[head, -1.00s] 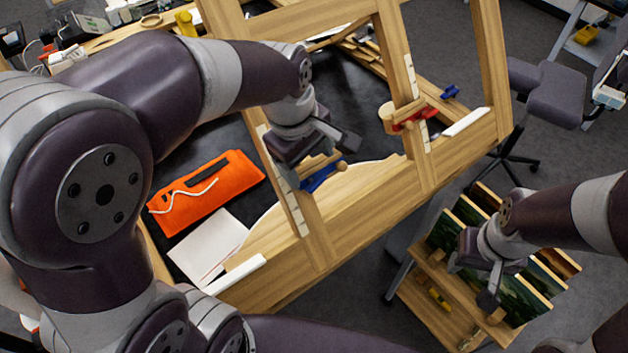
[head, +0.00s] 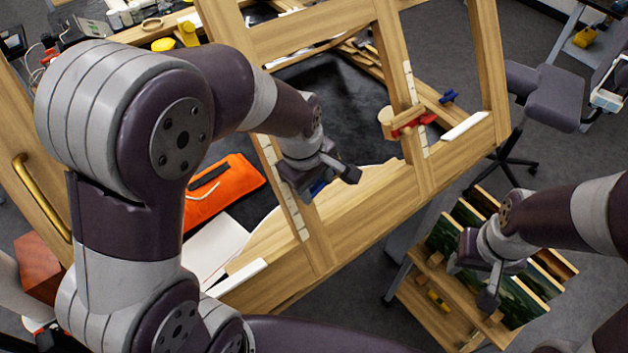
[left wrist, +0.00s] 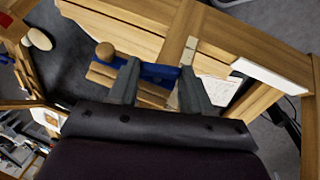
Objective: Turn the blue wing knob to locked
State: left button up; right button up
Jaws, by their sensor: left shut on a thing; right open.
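The blue wing knob (head: 318,187) is on the left upright of the wooden easel frame, mostly hidden behind my left gripper (head: 328,182) in the head view. In the left wrist view, my left gripper (left wrist: 158,85) has its two fingers on either side of the blue wing knob (left wrist: 155,71) and is shut on it. A wooden block with a round end (left wrist: 105,52) sits beside the knob there. My right gripper (head: 473,282) is open and empty in front of the picture rack at the lower right. I cannot read the knob's locked marking.
A red knob (head: 412,124) is on the middle upright, and another blue part (head: 448,96) lies behind it. An orange pouch (head: 225,188) and white paper (head: 213,248) lie left of the frame. A rack of painted panels (head: 440,240) stands at the lower right.

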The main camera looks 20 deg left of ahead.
pick_arm(q)
jog(key=m+g+p, duration=0.1)
jog(key=p, duration=0.2)
jog(key=shift+d+r+y, duration=0.1)
jog(key=shift+r+y, duration=0.3)
jog(key=shift+w+f+m+g+p, duration=0.15)
jog(key=shift+m+g+p, duration=0.2)
jog(key=shift+p, duration=0.2)
jog(key=shift+f+y, duration=0.2)
jog(key=shift+y, duration=0.1)
jog(key=shift+f, duration=0.1)
jog(key=o, duration=1.1)
jog(key=shift+d, duration=0.1)
jog(key=shift+c, duration=0.2)
